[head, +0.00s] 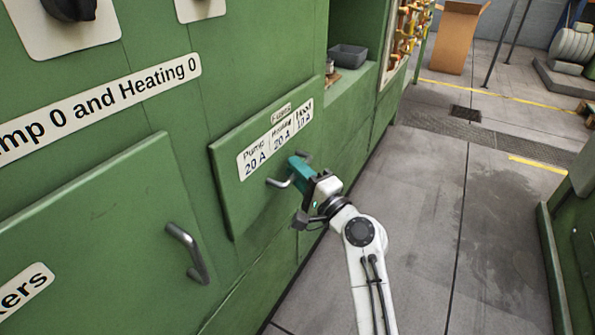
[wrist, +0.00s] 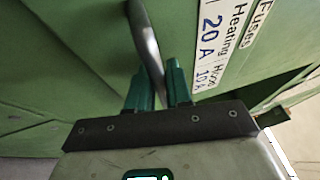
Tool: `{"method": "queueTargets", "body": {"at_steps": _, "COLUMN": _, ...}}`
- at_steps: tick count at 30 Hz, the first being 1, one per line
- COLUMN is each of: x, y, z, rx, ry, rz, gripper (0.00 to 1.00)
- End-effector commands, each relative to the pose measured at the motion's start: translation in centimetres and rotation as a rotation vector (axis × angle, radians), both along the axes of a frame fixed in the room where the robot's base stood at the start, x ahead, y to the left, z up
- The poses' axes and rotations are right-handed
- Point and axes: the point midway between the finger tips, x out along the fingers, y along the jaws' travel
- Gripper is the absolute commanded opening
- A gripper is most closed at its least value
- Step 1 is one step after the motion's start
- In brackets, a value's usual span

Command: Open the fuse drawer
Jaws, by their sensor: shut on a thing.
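The fuse drawer (head: 238,205) is a green panel in the cabinet front, with a white label (head: 275,142) reading "Fuses" and several amp values. Its face stands a little proud of the cabinet; I cannot tell whether it is pulled out. Its grey bar handle (head: 279,183) is below the label and also shows in the wrist view (wrist: 146,38). My gripper (head: 299,168) has teal fingers and is shut on the handle. In the wrist view the handle runs down between the fingertips (wrist: 158,84). The fingers hide part of the handle.
Another green panel (head: 90,215) with a grey handle (head: 187,252) is at the lower left. A grey bin (head: 347,55) sits in a recess beyond the drawer. The floor (head: 430,170) to the right is clear, up to a green machine (head: 565,240) at the right edge.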

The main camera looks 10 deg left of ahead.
Motion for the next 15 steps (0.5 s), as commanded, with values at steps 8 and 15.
{"method": "queueTargets", "body": {"at_steps": 8, "x": -0.5, "y": -1.3, "z": -0.1, "rx": -0.001, "ry": 0.002, "rz": -0.002, "gripper": 0.00}}
{"method": "queueTargets", "body": {"at_steps": 15, "x": -2.0, "y": -5.7, "z": -0.2, "rx": -0.002, "ry": 0.003, "rz": -0.005, "gripper": 0.00}}
